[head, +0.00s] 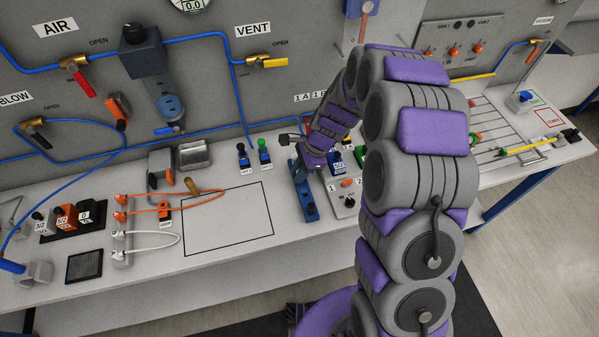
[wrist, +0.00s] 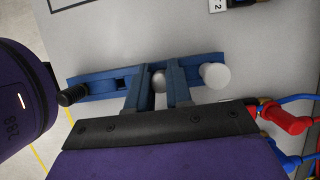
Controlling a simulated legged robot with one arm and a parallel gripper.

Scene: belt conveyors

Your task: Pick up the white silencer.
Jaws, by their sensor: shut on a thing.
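A blue holder (wrist: 100,84) lies across the wrist view and also shows in the head view (head: 304,195), beside my arm. My gripper (wrist: 159,86) is over its middle, with both blue fingers shut on a small pale grey round piece (wrist: 158,81). Most of that piece is hidden by the fingers. A larger white cylinder, which looks like the white silencer (wrist: 215,75), stands at the right part of the holder, just outside the right finger. A black silencer-like piece (wrist: 73,95) sits near the left end. In the head view the fingertips are hard to make out.
Red and blue fittings with hoses (wrist: 288,118) lie close at the right of the wrist view. In the head view a green-topped part (head: 264,150) and a blue-topped part (head: 243,155) stand left of my gripper. The outlined rectangle (head: 230,222) on the bench is mostly clear.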

